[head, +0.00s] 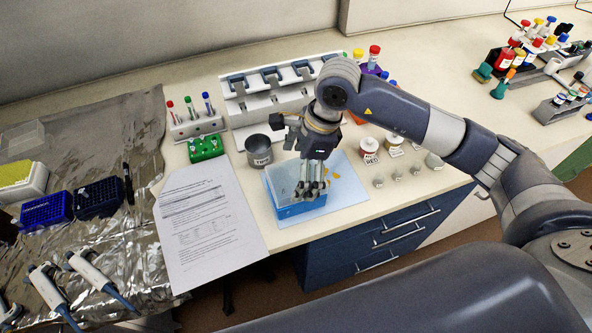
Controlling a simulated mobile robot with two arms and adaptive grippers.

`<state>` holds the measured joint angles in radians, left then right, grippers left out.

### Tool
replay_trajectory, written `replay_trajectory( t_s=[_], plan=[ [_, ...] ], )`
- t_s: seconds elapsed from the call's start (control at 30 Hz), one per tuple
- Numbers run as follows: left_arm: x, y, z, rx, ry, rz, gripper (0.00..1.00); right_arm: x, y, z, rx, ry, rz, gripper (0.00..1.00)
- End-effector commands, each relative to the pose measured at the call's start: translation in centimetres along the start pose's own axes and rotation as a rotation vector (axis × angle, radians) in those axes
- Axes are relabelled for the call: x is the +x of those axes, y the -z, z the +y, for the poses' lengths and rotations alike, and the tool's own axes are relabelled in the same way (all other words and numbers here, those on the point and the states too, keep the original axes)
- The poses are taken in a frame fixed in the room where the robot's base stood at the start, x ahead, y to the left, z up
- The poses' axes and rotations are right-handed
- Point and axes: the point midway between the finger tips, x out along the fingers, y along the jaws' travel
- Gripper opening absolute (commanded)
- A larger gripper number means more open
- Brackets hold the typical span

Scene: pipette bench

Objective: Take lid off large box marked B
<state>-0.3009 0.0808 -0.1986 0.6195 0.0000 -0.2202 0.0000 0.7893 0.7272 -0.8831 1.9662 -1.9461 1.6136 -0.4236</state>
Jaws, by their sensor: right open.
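A blue box with a clear, pale lid (281,181) stands on a light blue mat (350,192) near the front edge of the bench. Its blue lower part (290,211) faces me; I cannot make out a letter B on it. My right gripper (312,190) points down over the right part of the lid, open, and hides that part. I cannot tell whether its fingers touch the lid. My left gripper is out of view.
A grey metal cup (258,151) stands behind the box, and a paper sheet (208,228) lies to its left. A white rack (275,95) stands at the back. Small bottles, including a white jar (369,149), stand to the right.

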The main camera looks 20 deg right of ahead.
Motion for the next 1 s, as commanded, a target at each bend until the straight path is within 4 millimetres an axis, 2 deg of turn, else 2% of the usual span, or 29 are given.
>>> replay_trajectory(
  t_s=[0.13, 0.37, 0.5, 0.53, 0.97, 1.0],
  plan=[
    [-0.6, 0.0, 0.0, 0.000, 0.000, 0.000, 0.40, 1.3, 0.0, 0.0, 0.001, -0.001, 0.001, 1.00],
    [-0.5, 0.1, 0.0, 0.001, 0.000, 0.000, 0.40, 1.5, 0.0, 0.0, 0.000, 0.000, 0.000, 1.00],
    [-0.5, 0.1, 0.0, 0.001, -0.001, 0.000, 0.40, 1.5, 0.0, 0.0, 0.000, 0.000, 0.000, 0.70],
    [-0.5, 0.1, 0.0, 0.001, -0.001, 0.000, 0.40, 1.5, 0.0, 0.0, 0.000, 0.000, 0.000, 0.66],
    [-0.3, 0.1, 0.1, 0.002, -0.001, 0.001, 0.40, 1.4, 0.0, 0.1, 0.000, -0.002, 0.002, 0.65],
    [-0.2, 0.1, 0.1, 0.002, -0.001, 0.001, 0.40, 1.3, 0.0, 0.0, 0.000, -0.001, 0.001, 0.61]
  ],
)
